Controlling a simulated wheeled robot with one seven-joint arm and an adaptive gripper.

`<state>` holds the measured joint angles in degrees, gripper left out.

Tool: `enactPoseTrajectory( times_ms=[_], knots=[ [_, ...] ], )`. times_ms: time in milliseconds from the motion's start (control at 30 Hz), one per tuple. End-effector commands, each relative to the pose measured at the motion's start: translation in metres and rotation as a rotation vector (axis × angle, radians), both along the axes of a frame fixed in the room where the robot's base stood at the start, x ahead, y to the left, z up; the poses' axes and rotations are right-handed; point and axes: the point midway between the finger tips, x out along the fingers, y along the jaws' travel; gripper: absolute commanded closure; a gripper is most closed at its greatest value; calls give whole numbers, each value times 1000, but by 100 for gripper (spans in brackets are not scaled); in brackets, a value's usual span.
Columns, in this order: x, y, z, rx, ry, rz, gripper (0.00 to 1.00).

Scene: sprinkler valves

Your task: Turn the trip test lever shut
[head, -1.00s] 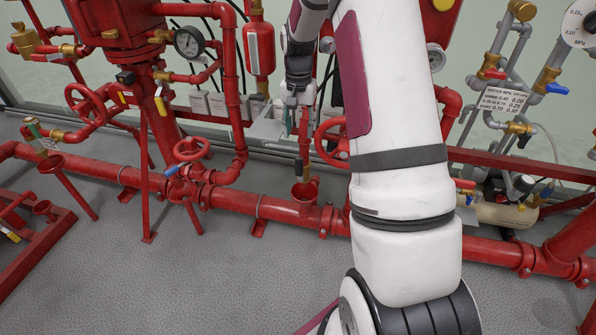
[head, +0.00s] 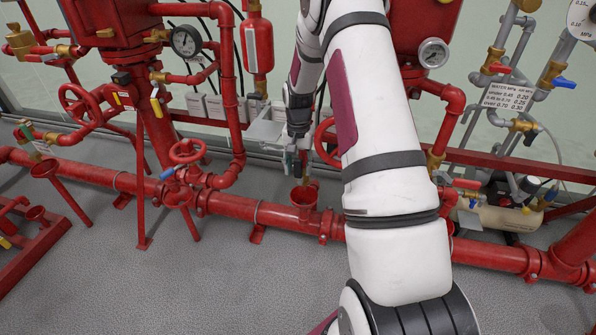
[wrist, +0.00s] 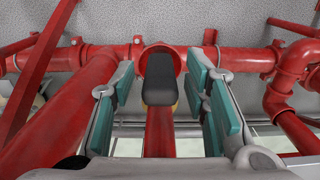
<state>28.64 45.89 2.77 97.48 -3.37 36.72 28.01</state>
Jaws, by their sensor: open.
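In the wrist view, a dark grey, rounded lever handle (wrist: 159,82), which looks like the trip test lever, lies between the two teal-padded fingers of my gripper (wrist: 160,88). The fingers stand apart on either side of it with a gap, and it is not gripped. Behind the handle is a red funnel cup, with a red pipe below it in the picture. In the head view, my gripper (head: 294,158) points down just above the red funnel cup (head: 304,194). The lever is mostly hidden there by my gripper, so its angle is unclear.
A red handwheel (head: 328,140) stands close right of my gripper. A smaller red handwheel (head: 188,152) with a blue lever is to the left. A thick red pipe (head: 230,206) runs along the floor. The grey floor in front is clear.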

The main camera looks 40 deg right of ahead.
Motion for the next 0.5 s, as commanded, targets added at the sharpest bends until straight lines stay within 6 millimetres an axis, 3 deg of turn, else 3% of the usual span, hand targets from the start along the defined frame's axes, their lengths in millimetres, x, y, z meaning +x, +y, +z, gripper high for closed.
enactPoseTrajectory(
  times_ms=[133, 433, 500],
  knots=[
    [0, 0, -10, 0, 0, 0, 58],
    [0, 0, -11, 0, 0, 0, 58],
    [0, 0, -11, 0, 0, 0, 72]
  ],
)
